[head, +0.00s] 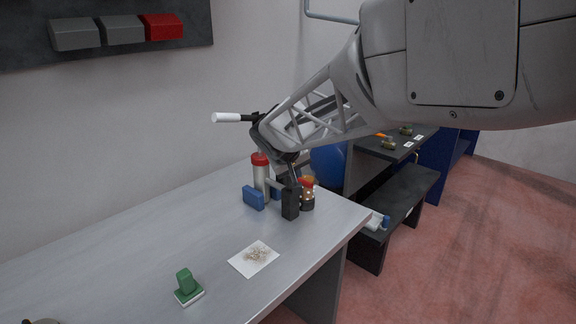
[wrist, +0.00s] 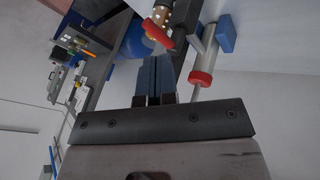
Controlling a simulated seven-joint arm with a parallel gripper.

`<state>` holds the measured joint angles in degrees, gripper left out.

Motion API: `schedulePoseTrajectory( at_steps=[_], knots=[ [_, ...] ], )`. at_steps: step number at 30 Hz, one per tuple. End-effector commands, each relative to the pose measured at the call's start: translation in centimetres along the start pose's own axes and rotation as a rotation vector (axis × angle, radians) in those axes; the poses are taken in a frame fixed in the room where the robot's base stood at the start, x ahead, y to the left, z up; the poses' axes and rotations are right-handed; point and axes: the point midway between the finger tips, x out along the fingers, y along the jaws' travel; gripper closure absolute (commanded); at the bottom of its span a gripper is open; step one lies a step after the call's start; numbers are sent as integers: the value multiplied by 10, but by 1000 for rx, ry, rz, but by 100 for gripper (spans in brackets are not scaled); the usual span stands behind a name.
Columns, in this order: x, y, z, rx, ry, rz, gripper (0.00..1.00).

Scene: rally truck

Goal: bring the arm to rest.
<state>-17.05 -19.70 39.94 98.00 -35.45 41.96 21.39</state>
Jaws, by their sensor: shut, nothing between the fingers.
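My gripper (head: 294,182) hangs above the far right part of the grey workbench (head: 150,225), close to a group of upright things. In the wrist view my gripper's two fingers (wrist: 155,62) lie side by side, shut and empty. A pale cylinder with a red cap (head: 261,180) stands just left of the gripper between blue blocks (head: 253,198); its red end shows right of the fingers in the wrist view (wrist: 201,78). A black block (head: 290,204) and a dark and gold item with a red part (head: 307,195) stand by the fingertips; contact cannot be told.
A white sheet with brown bits (head: 254,258) and a green block on a white base (head: 187,286) lie nearer on the bench. Grey and red bins (head: 163,27) hang on the wall. A dark bench (head: 405,195) stands beyond.

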Motion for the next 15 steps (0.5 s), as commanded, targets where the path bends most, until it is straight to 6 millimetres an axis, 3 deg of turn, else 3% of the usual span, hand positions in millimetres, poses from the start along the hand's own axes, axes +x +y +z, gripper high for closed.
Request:
schedulePoseTrajectory(
  at_steps=[10, 15],
  knots=[
    [-2, 2, 2, 3, -2, -1, 100],
    [-14, 15, 21, 26, -20, -10, 100]
  ],
)
